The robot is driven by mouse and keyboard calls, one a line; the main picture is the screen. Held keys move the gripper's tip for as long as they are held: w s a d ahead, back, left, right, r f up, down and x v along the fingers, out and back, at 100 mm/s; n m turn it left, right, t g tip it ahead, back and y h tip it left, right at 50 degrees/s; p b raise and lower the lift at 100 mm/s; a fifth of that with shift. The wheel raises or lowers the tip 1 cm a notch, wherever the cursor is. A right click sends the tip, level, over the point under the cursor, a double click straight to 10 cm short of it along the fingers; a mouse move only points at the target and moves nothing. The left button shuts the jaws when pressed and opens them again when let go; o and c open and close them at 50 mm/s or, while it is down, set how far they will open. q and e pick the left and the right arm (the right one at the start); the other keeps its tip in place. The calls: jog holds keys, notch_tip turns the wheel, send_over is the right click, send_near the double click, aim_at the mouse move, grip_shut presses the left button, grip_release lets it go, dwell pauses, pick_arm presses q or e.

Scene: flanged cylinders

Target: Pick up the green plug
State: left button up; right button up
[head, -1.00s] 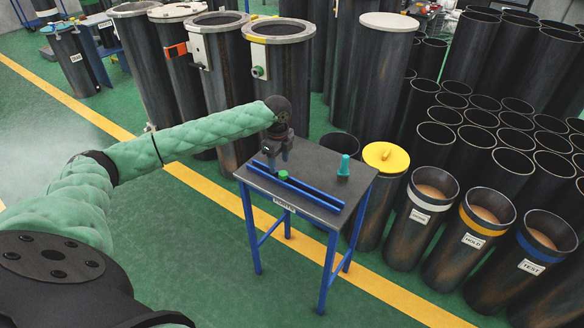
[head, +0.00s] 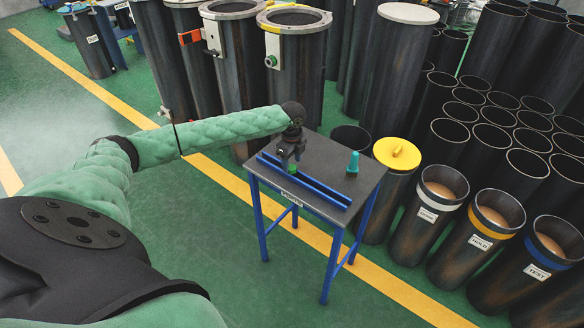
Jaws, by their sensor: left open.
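The green plug (head: 292,168) sits at the blue rails on the small dark-topped table. It is mostly hidden by my left gripper (head: 291,157), and only a little green shows below and between the fingers. The left gripper points down from the end of the green-sleeved arm, open, with its fingertips at the plug's height. I cannot tell whether the fingers touch the plug. My right gripper is not in view.
Two blue rails (head: 305,182) run along the table (head: 330,150). A teal cone-shaped piece (head: 352,163) stands behind them. A cylinder with a yellow lid (head: 397,154) stands close to the table's right side. Labelled open cylinders (head: 440,195) stand further right.

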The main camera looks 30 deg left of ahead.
pick_arm(q)
jog(key=shift+f, duration=1)
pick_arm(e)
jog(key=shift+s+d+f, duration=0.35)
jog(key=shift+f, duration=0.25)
pick_arm(q)
jog(key=shift+c, duration=0.3)
jog(key=c, duration=1)
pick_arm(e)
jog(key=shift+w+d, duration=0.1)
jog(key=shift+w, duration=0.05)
pick_arm(q)
jog(key=shift+r, duration=0.15)
